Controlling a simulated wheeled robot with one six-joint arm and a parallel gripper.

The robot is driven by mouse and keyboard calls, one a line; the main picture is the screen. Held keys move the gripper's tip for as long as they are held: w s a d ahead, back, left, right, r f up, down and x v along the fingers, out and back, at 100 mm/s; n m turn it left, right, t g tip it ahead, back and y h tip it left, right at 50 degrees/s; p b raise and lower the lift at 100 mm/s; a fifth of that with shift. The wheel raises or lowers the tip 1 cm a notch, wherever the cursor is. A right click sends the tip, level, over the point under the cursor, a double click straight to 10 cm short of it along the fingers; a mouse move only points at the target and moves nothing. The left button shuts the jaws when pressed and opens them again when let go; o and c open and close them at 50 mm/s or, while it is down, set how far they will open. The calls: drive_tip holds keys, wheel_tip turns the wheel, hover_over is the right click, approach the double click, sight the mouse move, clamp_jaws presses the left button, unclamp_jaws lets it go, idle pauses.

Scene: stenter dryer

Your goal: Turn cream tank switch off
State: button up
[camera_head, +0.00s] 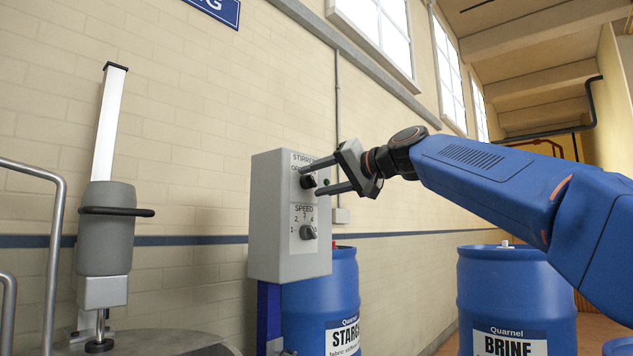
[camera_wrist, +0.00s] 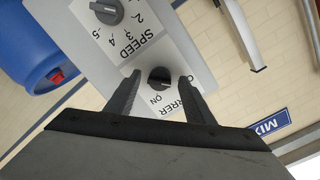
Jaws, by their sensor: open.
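A grey control box (camera_head: 265,215) is on a blue post in front of the tiled wall. Its upper panel, lettered STIRRER, carries a black rotary switch (camera_head: 308,182). It also shows in the wrist view (camera_wrist: 160,78), with ON lettered beside it. Below is a SPEED dial (camera_head: 307,232), also in the wrist view (camera_wrist: 107,10). My gripper (camera_head: 311,181) is open, its two fingers reaching to the panel on either side of the upper switch. In the wrist view the fingertips (camera_wrist: 160,76) flank the knob. I cannot tell whether they touch it. No label reading cream shows.
A blue STARCH drum (camera_head: 340,290) stands behind the box, and a blue BRINE drum (camera_head: 515,290) stands to the right. A grey stirrer column (camera_head: 105,230) over a tank lid and a metal rail (camera_head: 55,240) are at left.

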drive_tip(key=v, duration=1.7)
drive_tip(key=s+d+f+m+g+h, duration=0.1)
drive_tip(key=s+d+f+h, duration=0.15)
drive_tip(key=f, duration=0.75)
drive_tip(key=s+d+f+h, duration=0.2)
drive_tip(key=s+f, duration=0.2)
drive_tip(key=f, duration=0.7)
drive_tip(key=s+d+f+m+g+h, duration=0.1)
drive_tip(key=s+d+f+h, duration=0.15)
drive_tip(key=f, duration=0.75)
drive_tip(key=s+d+f+g+h, duration=0.1)
drive_tip(key=s+d+f, duration=0.3)
drive_tip(key=f, duration=0.7)
drive_tip(key=s+d+f+g+h, duration=0.1)
drive_tip(key=s+d+f+h, duration=0.2)
drive_tip(key=s+f, duration=0.6)
drive_tip(key=s+d+f+g+h, duration=0.1)
drive_tip(key=s+d+f, duration=0.3)
drive_tip(key=f, duration=0.9)
drive_tip(key=s+h, duration=0.1)
drive_tip(key=s, duration=0.1)
drive_tip(key=shift+s+d+f+g, duration=0.3)
drive_tip(key=shift+d+f, duration=0.05)
drive_tip(key=shift+d, duration=0.05)
